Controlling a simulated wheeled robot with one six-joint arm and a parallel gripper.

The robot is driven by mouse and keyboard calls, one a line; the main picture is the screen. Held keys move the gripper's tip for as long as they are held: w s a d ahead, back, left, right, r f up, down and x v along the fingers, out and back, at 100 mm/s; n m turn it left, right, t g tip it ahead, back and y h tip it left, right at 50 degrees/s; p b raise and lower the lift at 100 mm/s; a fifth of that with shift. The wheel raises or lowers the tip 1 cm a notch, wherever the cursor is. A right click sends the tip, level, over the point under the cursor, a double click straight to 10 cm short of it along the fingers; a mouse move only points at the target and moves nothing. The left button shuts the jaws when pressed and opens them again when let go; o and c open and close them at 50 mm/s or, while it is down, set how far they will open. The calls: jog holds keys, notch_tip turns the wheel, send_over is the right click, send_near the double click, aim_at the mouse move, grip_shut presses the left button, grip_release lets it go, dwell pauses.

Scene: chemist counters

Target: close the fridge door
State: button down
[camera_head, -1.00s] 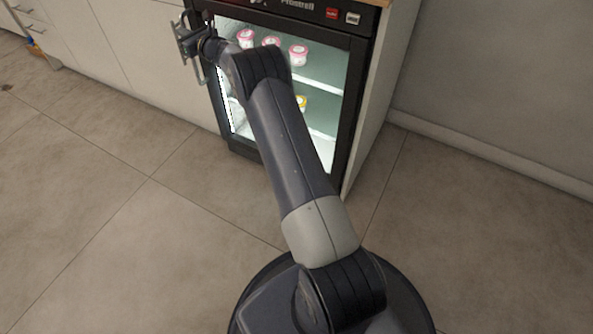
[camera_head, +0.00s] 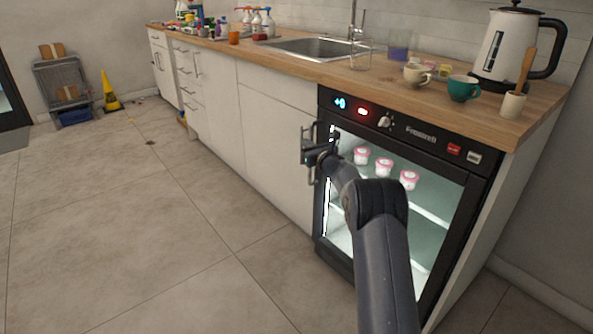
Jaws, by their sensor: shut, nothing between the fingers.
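The fridge (camera_head: 392,131) is black and stands under the right end of the wooden counter. Its glass door (camera_head: 428,232) lies flush or almost flush with the cabinet front; I cannot tell whether a narrow gap is left. Lit shelves with several pink-lidded tubs (camera_head: 384,167) show through the glass. The metal door handle (camera_head: 313,178) is upright at the door's left edge. My gripper (camera_head: 308,152) is shut and empty at this handle; whether it touches it is unclear. My arm hides the lower middle of the door.
White cupboards (camera_head: 277,150) run left of the fridge. The counter above holds a sink (camera_head: 300,47), cups (camera_head: 463,88) and a kettle (camera_head: 510,45). A yellow floor sign (camera_head: 109,92) stands far left.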

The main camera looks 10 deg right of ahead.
jog(key=s+a, duration=0.4)
jog(key=s, duration=0.4)
jog(key=shift+s+a, duration=0.2)
jog(key=shift+w, duration=0.1)
dwell(0.3)
